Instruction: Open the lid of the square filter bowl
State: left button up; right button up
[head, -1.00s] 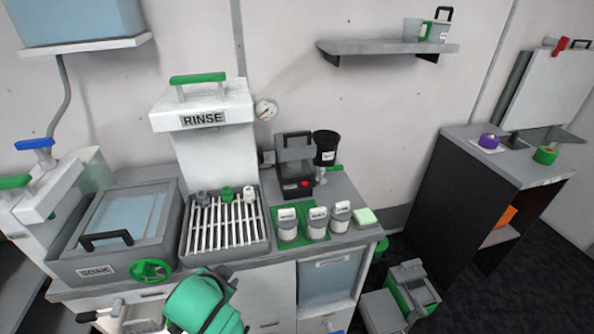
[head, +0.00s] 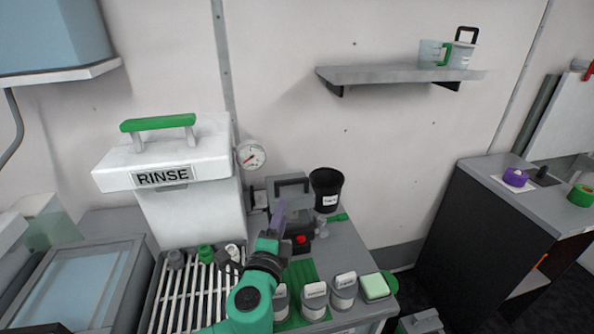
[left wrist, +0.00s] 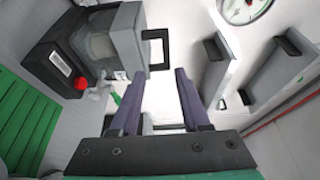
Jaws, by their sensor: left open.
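The square filter bowl (head: 292,210) is a grey box-shaped unit with a lid, on a dark base with a red button, at the back of the counter. Its lid carries a dark handle (head: 292,184). In the left wrist view the bowl (left wrist: 98,45) is at upper left, and its handle (left wrist: 160,48) shows just beyond the fingertips. The lid looks shut. My left gripper (head: 279,207) is in front of the bowl and hides part of it. In the left wrist view its two purple fingers (left wrist: 160,75) are apart with nothing between them. My right gripper is not in view.
The white RINSE box (head: 190,190) with a green handle stands left of the bowl, a gauge (head: 251,155) above. A black cup (head: 326,190) is close on the right. Several labelled jars (head: 314,298) and a green sponge (head: 376,287) are in front.

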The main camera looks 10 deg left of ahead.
aim_at(291, 184)
pick_arm(q)
jog(key=w+b, duration=0.1)
jog(key=w, duration=0.3)
jog(key=w+b, duration=0.1)
jog(key=w, duration=0.3)
jog(key=w+d+b, duration=0.1)
jog(key=w+b, duration=0.1)
jog(key=w, duration=0.2)
jog(key=shift+r, duration=0.25)
jog(key=shift+w+r, duration=0.1)
jog(key=shift+r, duration=0.2)
jog(key=shift+c, duration=0.6)
grip_shut()
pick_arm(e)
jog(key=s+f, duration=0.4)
